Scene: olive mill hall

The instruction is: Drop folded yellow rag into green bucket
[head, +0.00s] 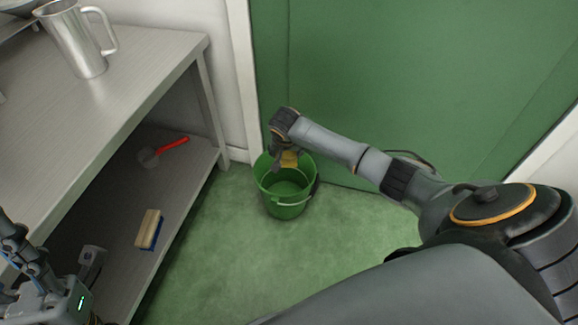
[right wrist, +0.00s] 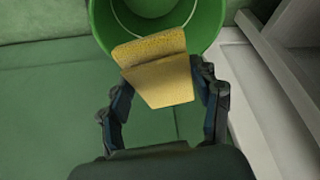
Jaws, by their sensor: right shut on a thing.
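The folded yellow rag (head: 289,159) is held by my right gripper (head: 286,155), above the green bucket (head: 287,208). In the right wrist view the rag (right wrist: 158,72) sits between the two fingers of the right gripper (right wrist: 163,92), which is shut on it. The bucket (right wrist: 100,22) is open behind the rag there, and its inside shows. The bucket stands upright on the green floor by the green door. My left gripper (head: 40,300) is at the lower left of the head view, and its fingertips are not clear.
A grey metal table (head: 130,55) stands at the left with a steel pitcher (head: 77,40) on top. Its lower shelf (head: 185,190) holds a red-handled tool (head: 165,150) and a brush (head: 149,229). A green door (head: 420,80) is behind the bucket. The floor in front is clear.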

